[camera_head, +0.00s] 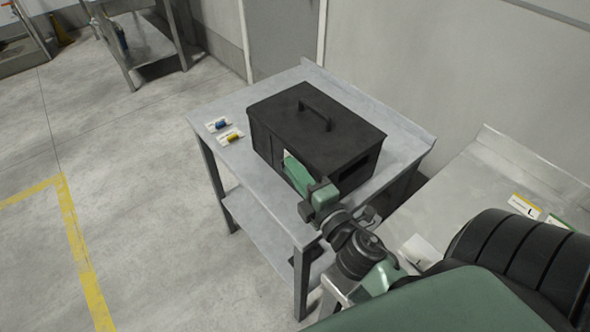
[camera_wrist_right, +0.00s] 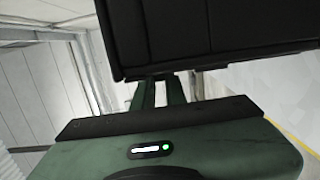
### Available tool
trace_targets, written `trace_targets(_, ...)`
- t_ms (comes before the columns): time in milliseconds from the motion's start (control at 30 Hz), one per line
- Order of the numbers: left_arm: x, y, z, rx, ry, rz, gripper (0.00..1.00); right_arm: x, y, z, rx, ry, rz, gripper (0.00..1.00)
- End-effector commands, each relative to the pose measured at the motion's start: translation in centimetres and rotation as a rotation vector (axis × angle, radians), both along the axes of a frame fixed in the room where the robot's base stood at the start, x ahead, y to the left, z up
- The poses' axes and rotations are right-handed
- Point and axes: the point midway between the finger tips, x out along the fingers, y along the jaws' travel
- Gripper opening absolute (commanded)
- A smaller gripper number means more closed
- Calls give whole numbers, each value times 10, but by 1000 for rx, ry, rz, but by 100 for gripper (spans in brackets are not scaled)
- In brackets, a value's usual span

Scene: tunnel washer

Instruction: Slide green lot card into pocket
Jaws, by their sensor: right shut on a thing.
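My right gripper (camera_head: 298,175) reaches to the near face of a black lidded box (camera_head: 318,118). It is shut on a green piece with a pale edge (camera_head: 287,156), which I take to be the green lot card. It is hard to separate from my green fingers. In the right wrist view, the fingers (camera_wrist_right: 160,92) run up to the lower edge of the dark box (camera_wrist_right: 210,28), and the card cannot be made out. The pocket is not clearly visible, and I cannot tell whether the card touches it. My left gripper is not in view.
The box stands on a metal table (camera_head: 395,130). A blue-marked card (camera_head: 217,125) and a yellow-marked card (camera_head: 230,136) lie left of it. A second metal surface (camera_head: 470,185) at right carries a yellow-edged card (camera_head: 525,206), with a green-edged one (camera_head: 558,222) partly hidden by my arm.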

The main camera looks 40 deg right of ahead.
Motion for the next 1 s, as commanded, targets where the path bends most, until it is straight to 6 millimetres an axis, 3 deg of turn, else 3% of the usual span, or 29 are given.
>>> trace_targets(1000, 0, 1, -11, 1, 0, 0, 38, 0, 0, -14, 0, -1, 0, 0)
